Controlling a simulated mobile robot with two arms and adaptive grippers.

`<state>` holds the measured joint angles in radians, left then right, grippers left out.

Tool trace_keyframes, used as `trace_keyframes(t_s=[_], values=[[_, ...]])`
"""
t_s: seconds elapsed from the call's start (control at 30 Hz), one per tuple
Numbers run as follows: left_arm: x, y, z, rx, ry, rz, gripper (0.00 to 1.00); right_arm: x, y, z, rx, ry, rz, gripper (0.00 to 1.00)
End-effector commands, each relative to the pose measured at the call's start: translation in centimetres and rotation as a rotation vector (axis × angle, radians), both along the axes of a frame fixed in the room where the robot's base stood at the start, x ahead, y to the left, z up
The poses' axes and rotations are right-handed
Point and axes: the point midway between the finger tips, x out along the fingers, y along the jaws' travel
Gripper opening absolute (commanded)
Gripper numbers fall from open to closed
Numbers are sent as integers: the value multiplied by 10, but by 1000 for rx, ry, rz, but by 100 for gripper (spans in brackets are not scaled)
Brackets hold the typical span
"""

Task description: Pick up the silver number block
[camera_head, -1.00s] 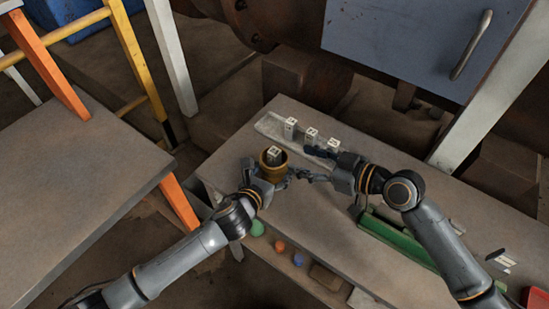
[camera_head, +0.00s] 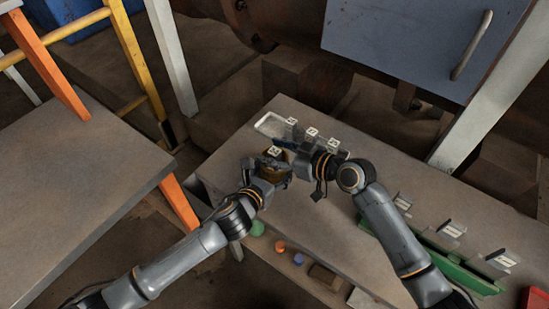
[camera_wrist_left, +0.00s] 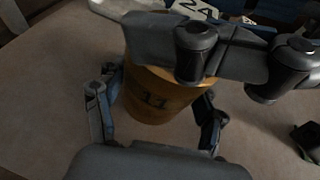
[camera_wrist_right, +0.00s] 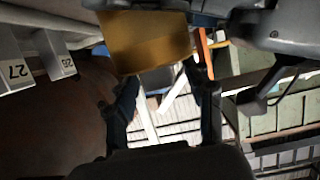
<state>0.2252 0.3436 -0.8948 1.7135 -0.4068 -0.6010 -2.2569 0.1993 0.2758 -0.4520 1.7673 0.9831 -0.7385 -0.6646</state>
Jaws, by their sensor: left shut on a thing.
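A silver number block (camera_head: 274,151) with a pale numbered top shows at the mouth of a brass-coloured cup (camera_head: 272,172). My left gripper (camera_wrist_left: 155,112) is shut on the cup, a finger on each side. My right gripper (camera_head: 287,150) is close to the block and cup from the right. In the right wrist view its fingers (camera_wrist_right: 163,95) are apart, with the cup (camera_wrist_right: 147,40) just beyond them. The right arm partly hides the cup; contact with the block is unclear.
Several silver number blocks (camera_head: 312,132) stand behind my grippers beside a pale tray (camera_head: 269,124). More blocks (camera_head: 452,230) stand along a green rack (camera_head: 430,256) at the right. Small coloured balls (camera_head: 280,246) lie near the front edge. The table between rack and cup is fairly clear.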

Motion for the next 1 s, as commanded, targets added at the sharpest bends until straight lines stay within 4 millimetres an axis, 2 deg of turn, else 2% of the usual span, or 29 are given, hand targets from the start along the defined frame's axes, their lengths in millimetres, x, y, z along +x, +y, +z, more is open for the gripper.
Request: trace_keyframes(t_s=[0.03, 0.2, 0.27, 0.53, 0.63, 1.0], values=[[-1, 0, -2, 2, 3, 1, 17, 0, 0, 0, 0, 0, 0, 45], [-1, 0, -2, 2, 3, 1, 17, 0, 0, 0, 1, 1, 0, 10], [-1, 0, -2, 2, 3, 1, 17, 0, 0, 0, 1, 1, 0, 0], [-1, 0, -2, 2, 3, 1, 17, 0, 0, 2, 1, -1, 0, 0], [-1, 0, -2, 2, 3, 1, 17, 0, 0, 11, 1, -4, 1, 0], [-1, 1, -2, 2, 3, 1, 17, 0, 0, 81, -1, -6, 1, 0]])
